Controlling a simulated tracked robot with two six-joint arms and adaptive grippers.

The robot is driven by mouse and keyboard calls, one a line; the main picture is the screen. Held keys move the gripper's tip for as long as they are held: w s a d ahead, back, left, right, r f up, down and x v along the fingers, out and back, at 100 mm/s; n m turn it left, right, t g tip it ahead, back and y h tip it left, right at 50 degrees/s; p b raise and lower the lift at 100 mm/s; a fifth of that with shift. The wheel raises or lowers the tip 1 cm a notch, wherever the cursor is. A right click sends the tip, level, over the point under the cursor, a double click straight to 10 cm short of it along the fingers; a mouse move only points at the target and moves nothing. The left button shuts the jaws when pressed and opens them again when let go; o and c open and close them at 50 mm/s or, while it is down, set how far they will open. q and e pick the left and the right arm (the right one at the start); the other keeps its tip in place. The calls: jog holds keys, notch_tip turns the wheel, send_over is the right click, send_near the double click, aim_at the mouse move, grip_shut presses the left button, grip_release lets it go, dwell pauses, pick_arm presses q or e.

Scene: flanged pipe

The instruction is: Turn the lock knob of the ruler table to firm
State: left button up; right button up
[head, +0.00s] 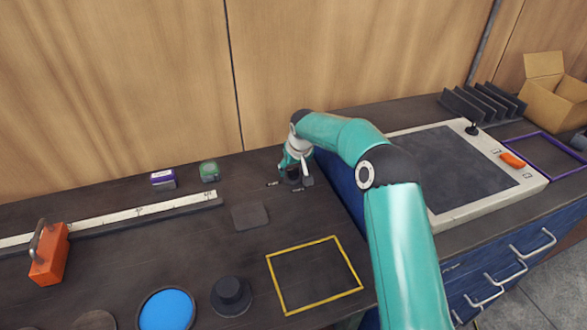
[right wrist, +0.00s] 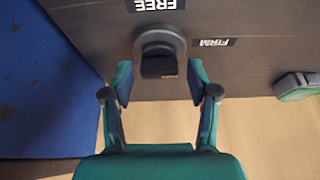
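The lock knob (right wrist: 159,48) is dark and round with a raised grip, on the dark table top. A FREE label (right wrist: 155,4) and a FIRM label (right wrist: 213,42) lie beside it, both upside down in the right wrist view. I cannot tell which label the knob points at. My right gripper (right wrist: 160,72) is open, with its fingers apart on either side of the knob's grip; contact is not visible. In the head view my right gripper (head: 297,167) is over the knob and partly hides it. The ruler (head: 130,215) lies to the left. My left gripper is out of view.
An orange block with a handle (head: 49,255) stands at the ruler. A purple-and-white box (head: 163,179) and a green-topped item (head: 209,171) stand behind it. A dark pad (head: 250,215) and a yellow frame (head: 314,275) lie in front. A blue cabinet stands right.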

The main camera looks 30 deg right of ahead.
dwell(0.3)
jog(key=v, duration=1.2)
jog(key=shift+f, duration=0.1)
